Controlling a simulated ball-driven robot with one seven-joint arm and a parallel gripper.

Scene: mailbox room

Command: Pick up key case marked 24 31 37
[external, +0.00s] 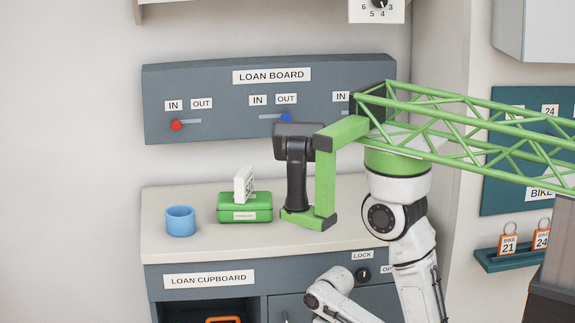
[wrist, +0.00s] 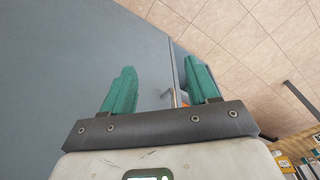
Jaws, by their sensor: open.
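No marking 24 31 37 can be read in either view, so I cannot tell which thing is the key case. An orange thing (external: 224,319) shows at the bottom edge of the external view, inside the open compartment of the loan cupboard (external: 170,282); most of it is cut off. In the wrist view my gripper (wrist: 162,72) has its two green fingers wide apart with nothing held between them. A blue-grey panel (wrist: 80,45) fills the left behind the fingers. A small orange patch (wrist: 184,97) shows beside the right finger, partly hidden by it.
On the cupboard top stand a blue cup (external: 181,222) and a green box (external: 245,206) with a white block (external: 243,185) on it. The loan board (external: 220,125) hangs behind. Orange bike tags (external: 508,246) sit on a teal rack at right. Tiled floor (wrist: 265,45) shows in the wrist view.

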